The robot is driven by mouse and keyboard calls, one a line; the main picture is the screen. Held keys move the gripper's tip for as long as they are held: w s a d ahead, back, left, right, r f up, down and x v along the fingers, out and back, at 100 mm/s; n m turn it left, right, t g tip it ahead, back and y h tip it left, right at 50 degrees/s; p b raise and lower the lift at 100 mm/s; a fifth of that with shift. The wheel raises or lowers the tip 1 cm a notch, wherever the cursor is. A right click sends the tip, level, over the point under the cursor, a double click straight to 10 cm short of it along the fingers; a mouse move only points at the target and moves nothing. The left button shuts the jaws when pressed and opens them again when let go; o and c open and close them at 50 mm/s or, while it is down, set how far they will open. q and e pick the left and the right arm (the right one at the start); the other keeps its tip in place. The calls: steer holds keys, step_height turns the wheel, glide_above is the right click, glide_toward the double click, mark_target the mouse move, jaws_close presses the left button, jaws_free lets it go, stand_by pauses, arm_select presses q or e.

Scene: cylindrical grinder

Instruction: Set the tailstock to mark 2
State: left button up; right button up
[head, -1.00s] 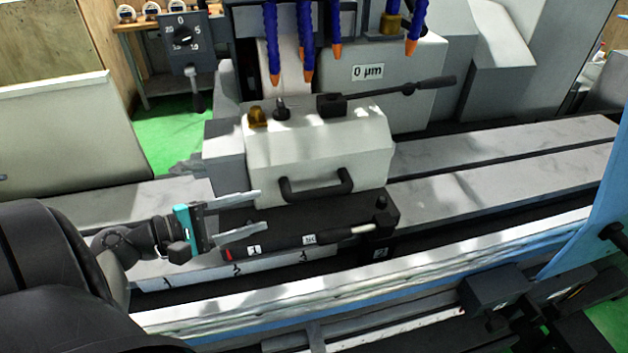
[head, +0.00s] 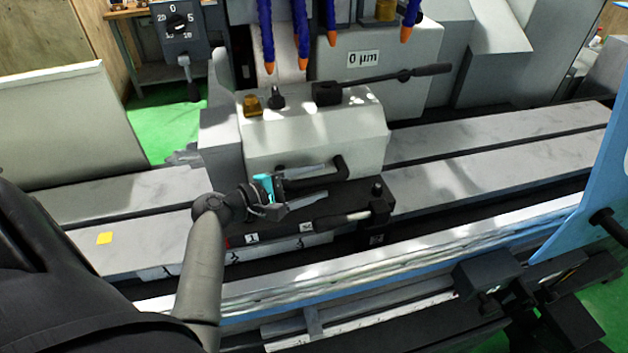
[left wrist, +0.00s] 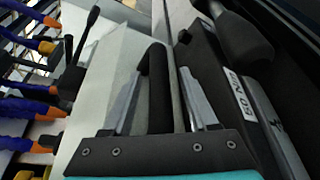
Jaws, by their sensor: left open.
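The tailstock (head: 315,140) is a pale box with a black U-shaped handle (head: 338,170) on its front, standing on a dark base (head: 340,198) on the bed. My left gripper (head: 328,182) is open at the front of the tailstock, by the handle. In the left wrist view, its fingers (left wrist: 160,105) lie on either side of the handle's bar (left wrist: 159,85), apart from each other; contact is not clear. Small white labels (head: 252,239) and a ruled strip (head: 285,247) show below. My right gripper is not visible.
Blue hoses with orange tips (head: 302,62) hang behind the tailstock. A black lever (head: 410,75) sticks out from its top to the right. The bed (head: 500,145) is clear to the right. A blue panel (head: 590,190) stands at the right edge.

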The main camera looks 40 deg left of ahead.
arm_select(q)
steer(key=shift+w, duration=0.1)
jaws_close()
stand_by(0.5)
stand_by(0.9)
